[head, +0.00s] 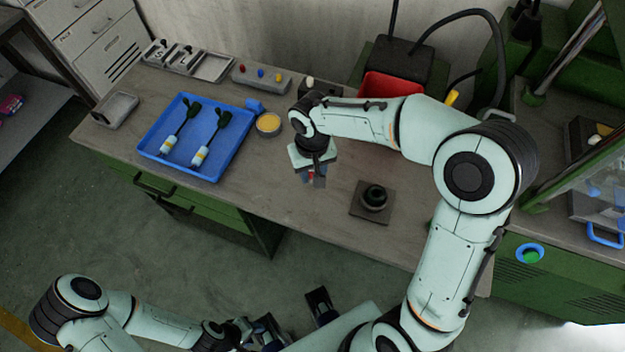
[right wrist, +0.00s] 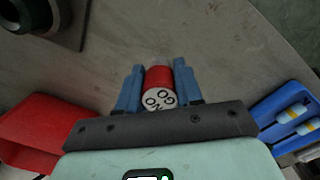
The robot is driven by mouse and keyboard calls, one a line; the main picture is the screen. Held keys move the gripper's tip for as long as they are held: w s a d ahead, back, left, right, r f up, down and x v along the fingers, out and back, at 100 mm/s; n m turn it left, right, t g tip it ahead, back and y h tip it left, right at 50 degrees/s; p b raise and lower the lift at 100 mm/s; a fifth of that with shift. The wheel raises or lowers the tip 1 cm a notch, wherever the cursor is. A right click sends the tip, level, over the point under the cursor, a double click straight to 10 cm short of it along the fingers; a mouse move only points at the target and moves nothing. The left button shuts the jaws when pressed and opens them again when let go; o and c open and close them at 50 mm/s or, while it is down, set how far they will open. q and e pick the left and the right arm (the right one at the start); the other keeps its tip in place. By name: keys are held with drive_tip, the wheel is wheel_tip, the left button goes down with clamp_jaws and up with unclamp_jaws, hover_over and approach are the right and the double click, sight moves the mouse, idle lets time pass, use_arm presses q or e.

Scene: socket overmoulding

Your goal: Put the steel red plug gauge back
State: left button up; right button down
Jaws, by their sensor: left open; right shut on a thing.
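My right gripper (head: 312,180) is shut on the red plug gauge (right wrist: 158,80) and holds it over the bench. In the right wrist view the blue fingers of the right gripper (right wrist: 158,86) clasp its sides, and its pale end face, lettered "NO GO", faces the camera. In the head view only a little red shows between the fingers. My left gripper (head: 262,329) is open at the bottom of the head view, away from the bench top. A grey block (head: 262,79) with red, blue and yellow round tops stands at the back of the bench.
A blue tray (head: 160,151) holds two cabled plugs. A dish (head: 268,124) of amber material sits beside it. A black round fixture (head: 374,197) on a square plate stands to the right of my right gripper. A red bin (head: 390,87) stands behind. The bench front is mostly clear.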

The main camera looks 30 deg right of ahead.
drive_tip(key=shift+f, duration=2.35)
drive_tip(key=shift+f+b, duration=0.1)
drive_tip(key=shift+b, duration=0.3)
drive_tip(key=c, duration=0.7)
unclamp_jaws()
drive_tip(key=shift+c, duration=0.2)
drive_tip(key=shift+r, duration=0.2)
wheel_tip(320, 180, up, 12)
drive_tip(key=shift+a+f+p, duration=0.1)
drive_tip(key=shift+p, duration=0.8)
